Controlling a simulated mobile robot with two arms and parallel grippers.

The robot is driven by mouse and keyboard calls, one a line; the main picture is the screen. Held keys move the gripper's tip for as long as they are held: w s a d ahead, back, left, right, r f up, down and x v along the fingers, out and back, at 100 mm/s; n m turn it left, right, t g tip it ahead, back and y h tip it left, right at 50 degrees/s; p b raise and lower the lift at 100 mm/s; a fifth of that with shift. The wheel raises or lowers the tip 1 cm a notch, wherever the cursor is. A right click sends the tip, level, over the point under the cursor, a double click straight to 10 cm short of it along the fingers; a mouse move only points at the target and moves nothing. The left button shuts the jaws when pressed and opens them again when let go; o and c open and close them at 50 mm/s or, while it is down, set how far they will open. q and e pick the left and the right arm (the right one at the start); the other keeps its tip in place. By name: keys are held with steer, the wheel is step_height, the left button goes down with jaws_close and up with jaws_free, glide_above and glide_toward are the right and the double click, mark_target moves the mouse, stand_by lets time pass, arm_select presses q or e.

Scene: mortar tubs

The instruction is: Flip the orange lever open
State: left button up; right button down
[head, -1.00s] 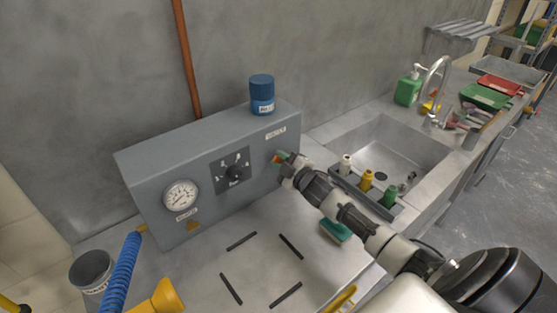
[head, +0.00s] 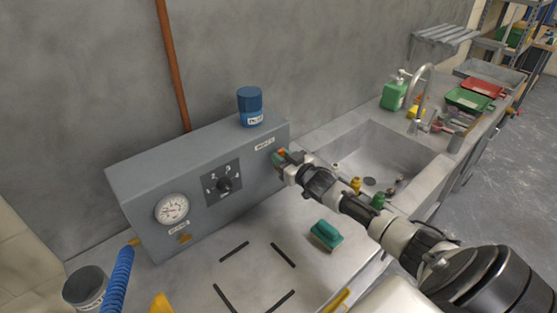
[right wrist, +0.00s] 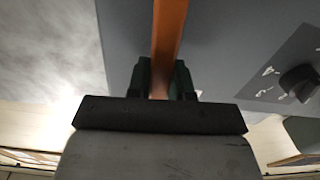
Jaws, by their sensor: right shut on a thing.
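The orange lever (right wrist: 168,35) shows in the right wrist view as a long strip running up from between the fingers of my right gripper (right wrist: 166,82). The fingers are shut on it. In the head view, my right gripper (head: 284,160) is at the right end of the grey control box (head: 130,180), below a white label. Only a small bit of orange shows there; the rest of the lever is hidden by the gripper. My left gripper is not in view.
The box carries a gauge (head: 172,209) and a black knob (head: 224,185), with a blue-lidded jar (head: 250,106) on top. A green sponge-like block (head: 326,235) lies on the counter below my right arm. The sink (head: 375,150) is to the right. A grey cup (head: 86,287) stands at front left.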

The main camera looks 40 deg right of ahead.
steer(key=shift+d+m, duration=0.25)
steer(key=shift+m, duration=0.25)
steer(key=c, duration=1)
jaws_free()
steer(key=shift+d, duration=0.1)
steer(key=s+b, duration=0.1)
steer(key=s, duration=0.9)
steer(key=shift+s+d+b, duration=0.4)
steer(key=shift+f, duration=0.1)
